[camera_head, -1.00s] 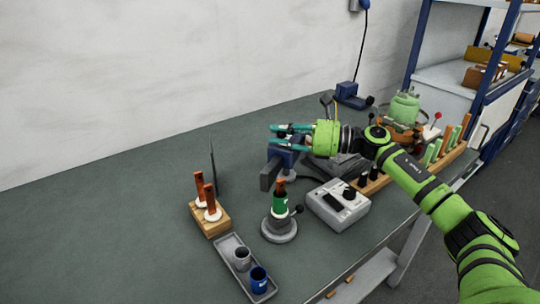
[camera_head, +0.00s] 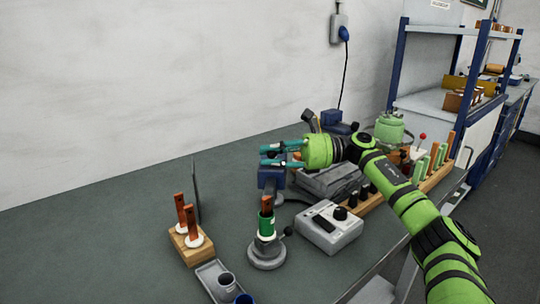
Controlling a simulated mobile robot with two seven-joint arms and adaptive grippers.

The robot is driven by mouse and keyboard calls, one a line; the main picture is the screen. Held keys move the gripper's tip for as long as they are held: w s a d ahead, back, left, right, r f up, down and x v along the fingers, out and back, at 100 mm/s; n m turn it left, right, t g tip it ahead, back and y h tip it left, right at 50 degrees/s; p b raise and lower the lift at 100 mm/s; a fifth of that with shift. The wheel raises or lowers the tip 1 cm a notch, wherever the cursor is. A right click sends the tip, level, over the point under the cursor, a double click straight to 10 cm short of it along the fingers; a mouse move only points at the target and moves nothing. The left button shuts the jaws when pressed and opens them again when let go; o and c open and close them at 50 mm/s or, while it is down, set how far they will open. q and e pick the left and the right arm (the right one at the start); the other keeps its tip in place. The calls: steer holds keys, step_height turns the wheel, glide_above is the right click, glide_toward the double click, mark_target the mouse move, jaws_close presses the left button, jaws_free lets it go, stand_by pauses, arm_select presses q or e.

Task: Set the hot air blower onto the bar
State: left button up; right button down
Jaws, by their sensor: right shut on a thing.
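My right gripper (camera_head: 283,154) reaches in from the right with its teal fingers pointing left above the bench. It is shut on what looks like the hot air blower (camera_head: 270,178), a dark blue and dark grey body just below the fingers. The fingers hide its upper part. I cannot tell whether its lower end touches anything. A grey base shows partly behind it. I cannot clearly make out the bar. My left gripper is not in view.
A wooden tool rack (camera_head: 436,178) and a green pot (camera_head: 390,129) stand right. The bench's left is clear.

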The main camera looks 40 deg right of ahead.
steer(key=shift+r, duration=0.35)
steer(key=c, duration=1.4)
jaws_free()
steer(key=shift+f, duration=0.1)
steer(key=v, duration=1.2)
